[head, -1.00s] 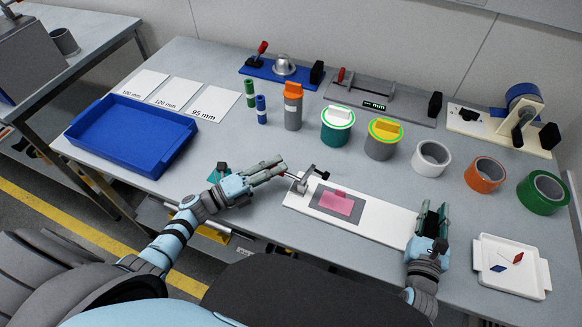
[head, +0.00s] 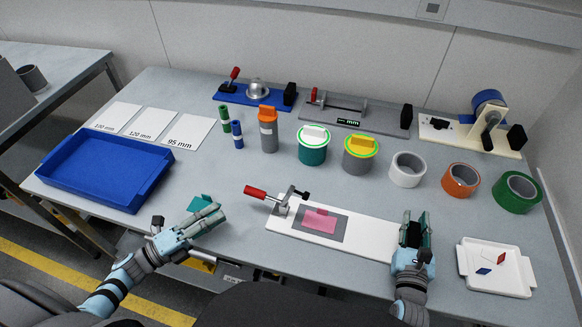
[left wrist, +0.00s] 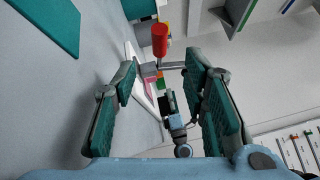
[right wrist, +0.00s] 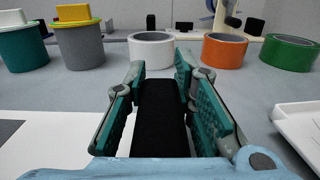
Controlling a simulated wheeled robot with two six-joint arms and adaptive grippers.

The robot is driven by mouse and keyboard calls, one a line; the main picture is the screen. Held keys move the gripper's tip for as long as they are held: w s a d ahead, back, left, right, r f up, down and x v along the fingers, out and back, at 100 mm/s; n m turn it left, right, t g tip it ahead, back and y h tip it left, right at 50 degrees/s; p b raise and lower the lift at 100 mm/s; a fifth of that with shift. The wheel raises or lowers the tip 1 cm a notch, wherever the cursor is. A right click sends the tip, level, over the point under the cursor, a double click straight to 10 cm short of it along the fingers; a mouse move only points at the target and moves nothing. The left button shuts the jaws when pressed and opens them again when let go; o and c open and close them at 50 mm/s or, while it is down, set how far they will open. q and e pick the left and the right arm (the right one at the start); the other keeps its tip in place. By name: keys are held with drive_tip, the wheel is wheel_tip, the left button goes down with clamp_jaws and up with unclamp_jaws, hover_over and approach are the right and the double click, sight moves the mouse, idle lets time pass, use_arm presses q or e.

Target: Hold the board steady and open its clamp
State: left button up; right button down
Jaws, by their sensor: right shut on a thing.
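The white board (head: 360,235) lies on the table with a grey pad (head: 338,233) and a pink piece (head: 320,221) on it. Its clamp (head: 283,207) stands at the left end. The red handle (head: 255,192) lies low to the left, and the bar with the black tip (head: 306,195) is raised off the pink piece. My left gripper (head: 217,217) is open and empty, left of the handle and apart from it; the handle (left wrist: 160,42) also shows beyond its fingers in the left wrist view. My right gripper (right wrist: 162,88) is shut on the board's black end block (right wrist: 160,120).
A teal card (head: 201,203) lies by my left gripper. A blue tray (head: 100,170) is further left. A white tray (head: 490,250) with small pieces stands right of my right gripper. Tape rolls (head: 407,169) and lidded cans (head: 313,150) stand behind the board.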

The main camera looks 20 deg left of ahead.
use_arm(q)
drive_tip(key=shift+c, duration=1)
drive_tip(key=w+r+m, duration=0.1)
drive_tip(key=w+r, duration=0.1)
drive_tip(key=r, duration=0.1)
drive_tip(key=w+r+m+h, duration=0.1)
drive_tip(key=w+r, duration=0.2)
drive_tip(key=w+r+m+h, duration=0.1)
drive_tip(key=w+r, duration=0.2)
drive_tip(key=r, duration=0.1)
drive_tip(key=shift+m, duration=0.4)
clamp_jaws()
drive_tip(key=w+d+r+m+g, duration=0.1)
drive_tip(key=d+r+g, duration=0.2)
drive_tip(key=r+g, duration=0.35)
drive_tip(key=d+r+m+g, duration=0.1)
drive_tip(key=d+r+g, duration=0.35)
drive_tip(key=r, duration=0.25)
drive_tip(key=s+a+f+n+g+y, duration=0.25)
drive_tip(key=a+f+n+y, duration=0.4)
drive_tip(key=n, duration=0.75)
drive_tip(key=a+f+x, duration=0.1)
drive_tip(key=x, duration=1.1)
drive_tip(key=shift+f, duration=0.35)
